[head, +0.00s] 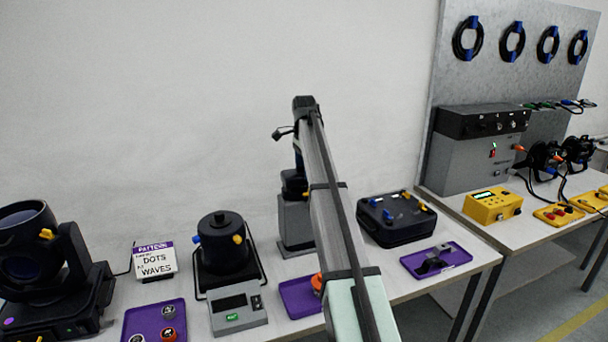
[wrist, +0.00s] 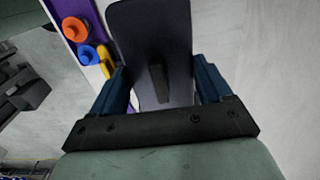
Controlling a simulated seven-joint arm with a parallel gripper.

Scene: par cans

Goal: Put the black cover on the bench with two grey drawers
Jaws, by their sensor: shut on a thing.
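The black cover (wrist: 150,35) is a dark flat plate with a raised ridge along its middle, seen in the wrist view. My gripper (wrist: 162,80) is shut on it, with one blue finger on each side of the ridge. Below the cover is pale grey ground. In the head view my arm runs up the middle, and I cannot make out the gripper or cover there. I see no grey drawers in either view; white benches (head: 283,268) show in the head view.
A purple tray (head: 292,290) with an orange-topped piece is partly behind my arm; in the wrist view a purple tray holds orange, blue and yellow pieces. A black case (head: 395,222), another purple tray (head: 458,258) and a yellow box (head: 492,206) stand to the right.

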